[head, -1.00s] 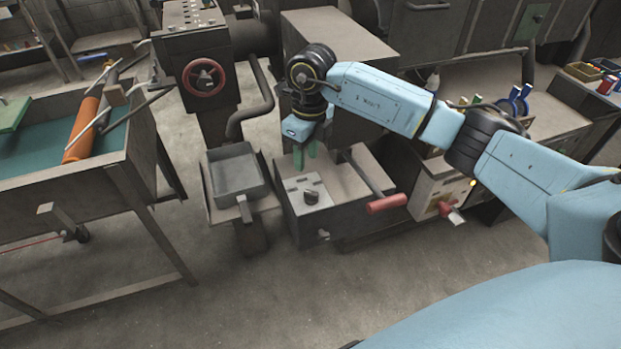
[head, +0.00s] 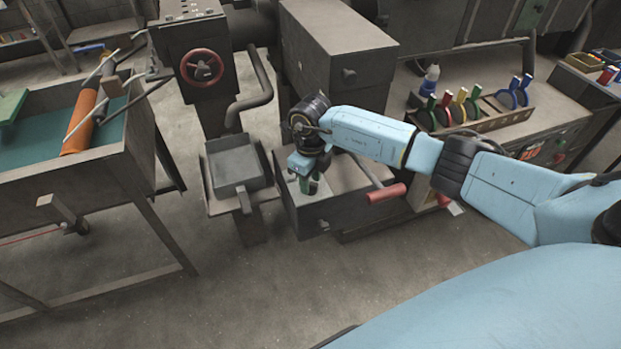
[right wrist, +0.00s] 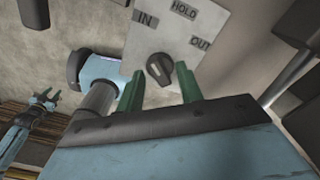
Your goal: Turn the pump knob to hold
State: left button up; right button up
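The pump knob (right wrist: 160,70) is a dark round knob on a pale plate (right wrist: 152,42) marked IN, HOLD and OUT, seen in the right wrist view. My right gripper (right wrist: 160,70) is open, with one green finger on each side of the knob in that view; I cannot tell whether they touch it. In the head view my right gripper (head: 309,186) points down over the pump box (head: 312,218), and the knob is hidden there. My left gripper (right wrist: 43,98) shows small at the left of the right wrist view, its fingers apart and empty.
A red-handled lever (head: 386,193) sticks out right of the gripper. A grey tray (head: 236,165) stands to the left, below a red handwheel (head: 201,67). A rack with coloured handles (head: 460,110) is at the right. The floor in front is clear.

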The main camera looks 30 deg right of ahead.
grip_shut()
dwell(0.3)
jog(key=m+p, duration=0.1)
jog(key=m, duration=0.2)
jog(key=shift+m, duration=0.3)
jog(key=shift+m+p, duration=0.55)
jog(key=shift+m, duration=1.05)
grip_release()
